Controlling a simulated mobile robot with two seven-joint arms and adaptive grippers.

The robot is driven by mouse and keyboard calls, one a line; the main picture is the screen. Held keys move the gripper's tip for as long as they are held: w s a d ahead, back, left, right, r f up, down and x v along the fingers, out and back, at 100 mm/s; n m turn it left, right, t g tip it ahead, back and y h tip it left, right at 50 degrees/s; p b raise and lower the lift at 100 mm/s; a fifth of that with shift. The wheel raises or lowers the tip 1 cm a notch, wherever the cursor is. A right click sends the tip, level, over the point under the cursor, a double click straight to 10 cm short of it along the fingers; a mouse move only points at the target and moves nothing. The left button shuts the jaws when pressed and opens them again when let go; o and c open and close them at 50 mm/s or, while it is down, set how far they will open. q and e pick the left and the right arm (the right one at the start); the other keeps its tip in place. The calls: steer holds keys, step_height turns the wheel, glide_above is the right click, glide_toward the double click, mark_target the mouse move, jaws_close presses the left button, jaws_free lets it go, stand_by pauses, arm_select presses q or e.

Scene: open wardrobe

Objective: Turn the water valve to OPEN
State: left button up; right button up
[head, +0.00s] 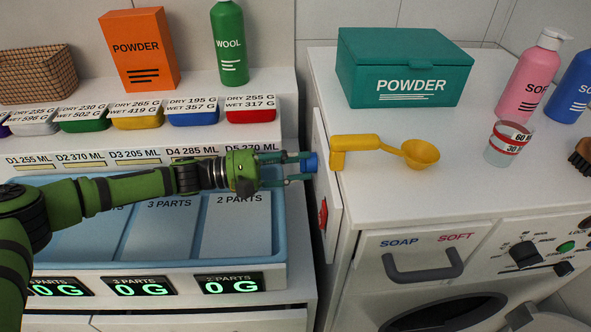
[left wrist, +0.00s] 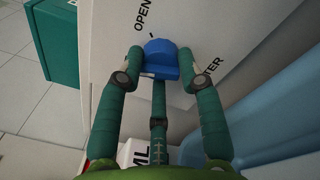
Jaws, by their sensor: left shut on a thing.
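The water valve is a blue knob (left wrist: 161,55) on a white panel, and its blue also shows in the head view (head: 311,161) at the side of the washing machine. In the left wrist view the word OPEN stands above the knob, and part of a word ending in TER stands to its right. My left gripper (head: 303,167) reaches in from the left and is shut on the knob, with a green finger on each side of it in the left wrist view (left wrist: 161,65). The fingers hide part of the knob. My right gripper is not in view.
A yellow scoop (head: 375,146) lies on the machine top (head: 430,190) close to the valve. A teal POWDER box (head: 405,70) stands behind it. A red part (head: 323,214) sits on the side panel below. A blue tray (head: 285,235) lies under my left arm.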

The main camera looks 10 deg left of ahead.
arm_select(q)
steer(key=shift+f+m+b, duration=0.1)
steer(key=shift+m+b, duration=0.25)
steer(key=shift+m, duration=0.25)
steer(key=o, duration=1.2)
steer(key=shift+d, duration=0.1)
steer(key=shift+c, duration=0.2)
steer(key=v, duration=1.2)
